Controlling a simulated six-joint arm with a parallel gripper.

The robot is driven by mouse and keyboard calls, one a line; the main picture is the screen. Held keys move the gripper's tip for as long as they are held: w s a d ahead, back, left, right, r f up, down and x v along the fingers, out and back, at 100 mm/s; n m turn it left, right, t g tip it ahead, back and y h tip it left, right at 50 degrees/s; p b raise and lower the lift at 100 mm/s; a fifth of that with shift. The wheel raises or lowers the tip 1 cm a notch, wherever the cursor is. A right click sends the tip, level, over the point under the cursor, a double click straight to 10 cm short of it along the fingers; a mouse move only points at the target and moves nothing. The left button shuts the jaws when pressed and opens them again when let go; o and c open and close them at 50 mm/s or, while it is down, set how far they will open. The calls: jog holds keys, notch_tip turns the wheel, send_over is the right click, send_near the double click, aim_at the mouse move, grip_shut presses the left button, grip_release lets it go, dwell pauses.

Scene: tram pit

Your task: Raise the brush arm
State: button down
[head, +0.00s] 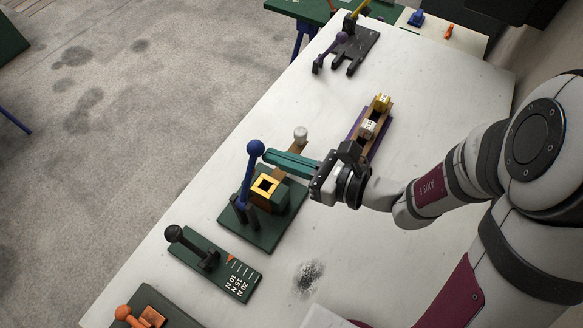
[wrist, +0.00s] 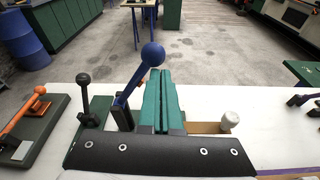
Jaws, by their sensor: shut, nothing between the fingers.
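A blue lever with a ball knob (head: 255,148) stands up, tilted slightly, from a dark bracket on a green base plate (head: 258,235); which part is the brush arm is not marked. It also shows in the wrist view (wrist: 152,54). A brown bar with a white knob (head: 300,134) runs behind a green block with a yellow-rimmed square opening (head: 264,186). My gripper (head: 268,156) has its teal fingers shut and empty, pointing left. The tips are close beside the blue knob; I cannot tell whether they touch it. In the wrist view the fingers (wrist: 160,78) lie just right of the lever.
A green plate with a black-knobbed lever and force scale (head: 225,265) and an orange-handled fixture (head: 145,315) stand nearer. A tray with yellow and white blocks (head: 368,128) and a dark fixture (head: 352,50) stand farther back.

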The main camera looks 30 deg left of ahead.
jog(key=shift+s+r, duration=0.25)
dwell(0.5)
jog(key=d+f+v, duration=0.1)
jog(key=f+v, duration=0.2)
jog(key=v, duration=0.8)
jog(key=w+a+f+n+g+y, duration=0.15)
jog(key=w+n, duration=0.25)
jog(key=n, duration=0.4)
jog(key=w+a+n+g+y, duration=0.15)
jog(key=w+n, duration=0.25)
jog(key=n, duration=0.5)
jog(key=s+a+r, duration=0.2)
jog(key=s+a, duration=0.3)
jog(key=a, duration=0.5)
jog(key=shift+s+n, duration=0.3)
jog(key=shift+s, duration=0.1)
